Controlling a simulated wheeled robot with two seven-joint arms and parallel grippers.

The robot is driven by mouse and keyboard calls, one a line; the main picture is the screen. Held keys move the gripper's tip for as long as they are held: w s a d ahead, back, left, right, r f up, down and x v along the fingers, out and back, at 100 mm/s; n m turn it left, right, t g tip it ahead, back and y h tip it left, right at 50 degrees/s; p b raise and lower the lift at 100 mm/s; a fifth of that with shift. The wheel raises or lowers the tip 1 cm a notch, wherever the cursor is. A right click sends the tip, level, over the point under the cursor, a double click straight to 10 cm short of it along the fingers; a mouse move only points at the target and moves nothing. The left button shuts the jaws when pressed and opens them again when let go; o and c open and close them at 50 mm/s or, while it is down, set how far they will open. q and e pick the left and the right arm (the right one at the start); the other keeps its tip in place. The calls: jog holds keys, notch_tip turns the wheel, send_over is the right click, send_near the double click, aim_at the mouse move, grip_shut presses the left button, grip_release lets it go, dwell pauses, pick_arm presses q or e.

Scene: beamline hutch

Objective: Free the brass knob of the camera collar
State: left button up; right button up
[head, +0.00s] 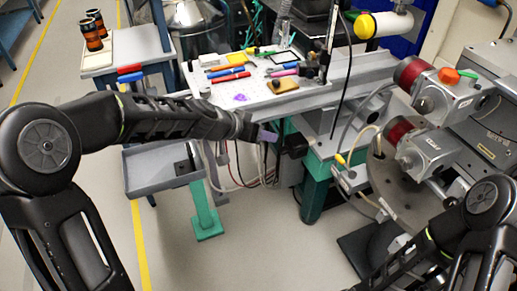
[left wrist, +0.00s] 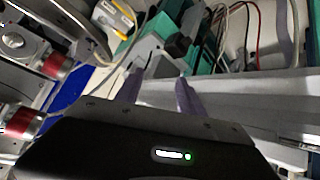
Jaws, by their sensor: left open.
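I cannot make out the brass knob or the camera collar for certain in either view. My left gripper (head: 268,137) is in the middle of the head view, beside a black block (head: 294,145) at the green stand, with a gap between them. In the left wrist view its two purple-grey fingers (left wrist: 158,85) are apart with nothing between them. The black block (left wrist: 178,46) lies beyond the fingertips there. My right arm shows at the lower right of the head view; its gripper is outside the picture.
A white breadboard (head: 215,93) with pens and small tools lies behind my left arm. Two red-ended metal units (head: 411,72) (head: 402,129) stand at the right. A grey tray (head: 150,177) sits below my forearm. Cables hang near the green stand (head: 316,185).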

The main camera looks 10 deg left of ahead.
pick_arm(q)
jog(key=shift+n+g+y, duration=0.4)
jog(key=shift+n, duration=0.4)
jog(key=shift+s+a+f, duration=0.1)
jog(key=shift+s+f, duration=0.15)
jog(key=shift+f, duration=0.5)
jog(key=shift+s+f, duration=0.25)
jog(key=shift+f, duration=0.55)
jog(key=shift+s+a+f, duration=0.1)
jog(key=shift+s+f, duration=0.15)
jog(key=shift+f, duration=0.5)
jog(key=s+d+f+n+g+y+p, duration=0.15)
jog(key=s+f+n+p, duration=0.3)
jog(key=s+f, duration=0.65)
jog(key=s+d+f+g+p, duration=0.2)
jog(key=s+d+f+p, duration=0.1)
jog(key=s, duration=0.7)
jog(key=s+d+f+g+h+p, duration=0.1)
jog(key=s+d+f+g+p, duration=0.2)
jog(key=s, duration=0.8)
jog(key=shift+d+f+m+p, duration=0.25)
jog(key=shift+m+p, duration=0.2)
jog(key=shift+p, duration=0.05)
